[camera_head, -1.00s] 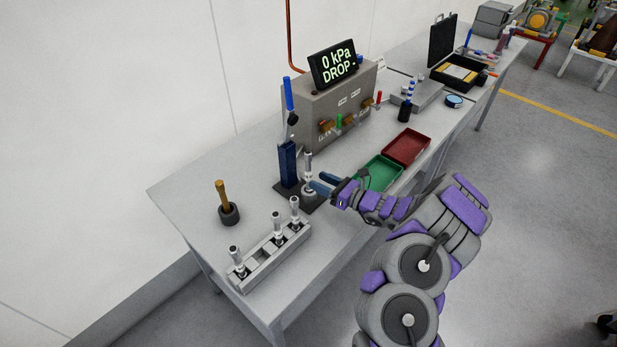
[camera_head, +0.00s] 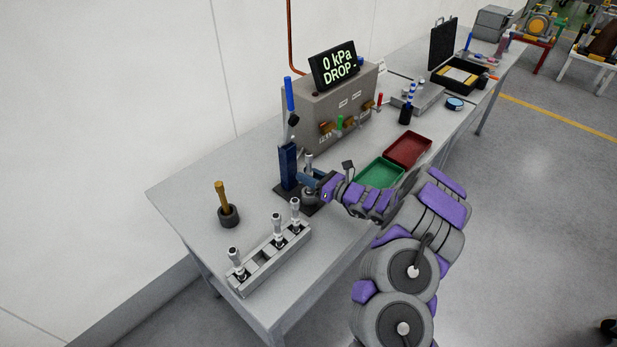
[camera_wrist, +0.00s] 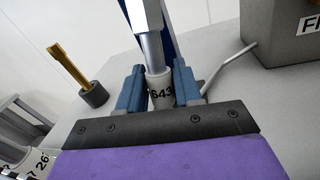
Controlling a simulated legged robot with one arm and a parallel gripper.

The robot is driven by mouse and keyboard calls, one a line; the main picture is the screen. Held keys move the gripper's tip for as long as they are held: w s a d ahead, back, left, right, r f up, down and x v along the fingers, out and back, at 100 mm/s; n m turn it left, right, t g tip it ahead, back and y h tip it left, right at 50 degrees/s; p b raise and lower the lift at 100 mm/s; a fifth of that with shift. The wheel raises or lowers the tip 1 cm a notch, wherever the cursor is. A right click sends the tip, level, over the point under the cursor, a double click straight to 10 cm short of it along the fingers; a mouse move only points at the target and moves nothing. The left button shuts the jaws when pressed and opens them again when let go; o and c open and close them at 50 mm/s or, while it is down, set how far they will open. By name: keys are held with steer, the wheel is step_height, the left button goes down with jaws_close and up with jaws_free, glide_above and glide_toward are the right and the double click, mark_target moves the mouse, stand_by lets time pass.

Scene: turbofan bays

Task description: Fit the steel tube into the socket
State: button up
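An upright steel tube (camera_head: 309,162) with a hex upper part stands at the dark blue post (camera_head: 288,165). Its white collar (camera_wrist: 161,92) reads "643" in the wrist view. My gripper (camera_head: 308,178) has its blue fingers on both sides of that collar (camera_wrist: 160,88), with no clear gap, so it looks shut on it. The round grey socket (camera_head: 311,198) is below the tube on a dark base plate; the tube's lower end is hidden. Several similar tubes (camera_head: 277,226) stand in the grey rack (camera_head: 285,252) at the front.
A dark cup (camera_head: 229,216) with a brass-coloured tool stands left. Behind is a grey test box (camera_head: 345,108) with a display reading "0 kPa DROP". Green (camera_head: 381,172) and red (camera_head: 408,149) trays lie right of my gripper. The table's front left corner is clear.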

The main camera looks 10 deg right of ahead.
steer(key=shift+d, duration=0.2)
jaws_close()
steer(key=shift+r, duration=0.1)
